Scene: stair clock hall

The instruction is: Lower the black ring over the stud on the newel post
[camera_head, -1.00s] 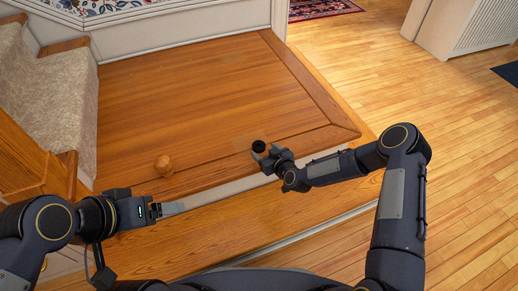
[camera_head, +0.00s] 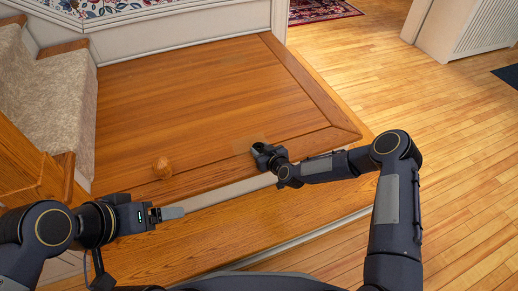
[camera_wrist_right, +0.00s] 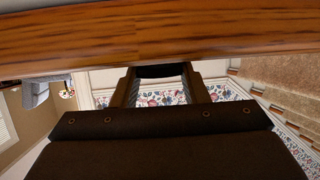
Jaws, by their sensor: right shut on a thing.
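My right gripper (camera_head: 263,151) is at the front edge of the wooden landing, low over it. It is shut on the black ring (camera_wrist_right: 160,71), a dark band between the fingertips in the right wrist view; in the head view the fingers largely hide it. My left gripper (camera_head: 153,214) is in front of the landing at the lower left, with a pale grey flat piece (camera_head: 172,212) at its tip. I cannot tell whether that is held or part of the finger. I cannot make out the stud or surely identify the newel post.
A round wooden knob (camera_head: 162,167) stands on the landing (camera_head: 190,90) between the grippers. Carpeted stairs (camera_head: 55,105) and wooden stair trim (camera_head: 65,160) are at the left. The landing's middle is clear. A faint square patch (camera_head: 241,146) lies by the right gripper.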

